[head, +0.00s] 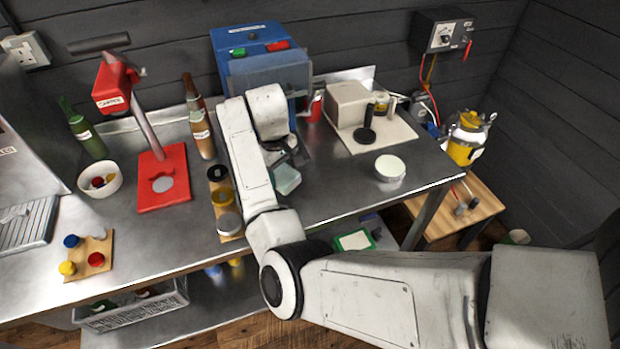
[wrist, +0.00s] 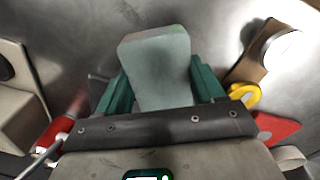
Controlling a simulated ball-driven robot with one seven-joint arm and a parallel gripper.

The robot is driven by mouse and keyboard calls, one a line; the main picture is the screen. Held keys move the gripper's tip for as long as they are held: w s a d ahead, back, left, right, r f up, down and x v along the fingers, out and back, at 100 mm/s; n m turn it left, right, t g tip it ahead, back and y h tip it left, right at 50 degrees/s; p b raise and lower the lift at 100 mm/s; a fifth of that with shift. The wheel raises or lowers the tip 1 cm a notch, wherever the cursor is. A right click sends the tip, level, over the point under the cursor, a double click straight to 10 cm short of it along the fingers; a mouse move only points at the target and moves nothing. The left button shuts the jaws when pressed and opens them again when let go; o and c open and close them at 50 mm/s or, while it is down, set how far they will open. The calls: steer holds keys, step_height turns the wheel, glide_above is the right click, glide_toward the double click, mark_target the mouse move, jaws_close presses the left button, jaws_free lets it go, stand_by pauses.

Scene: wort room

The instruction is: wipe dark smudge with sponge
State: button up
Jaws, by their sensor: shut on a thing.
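The sponge (wrist: 158,62) is a pale grey-green block between the teal fingers of my gripper (wrist: 160,88) in the wrist view. My gripper is shut on it. In the head view the sponge (head: 287,179) shows just beyond my forearm, over the steel bench (head: 330,188) in front of the blue machine. I cannot tell whether it touches the bench. My arm hides most of the gripper (head: 284,158) there. I cannot make out the dark smudge clearly; only faint darker marks show on the steel in the wrist view.
A wooden board with round lids (head: 229,222) lies left of my arm, beside brown bottles (head: 202,132) and a red capper (head: 165,178). The blue machine (head: 262,70) stands behind. A white round tub (head: 390,168) stands right, near the bench edge. Bare steel lies between sponge and tub.

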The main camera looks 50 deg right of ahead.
steer(key=shift+r, duration=1)
steer(key=shift+d, duration=0.1)
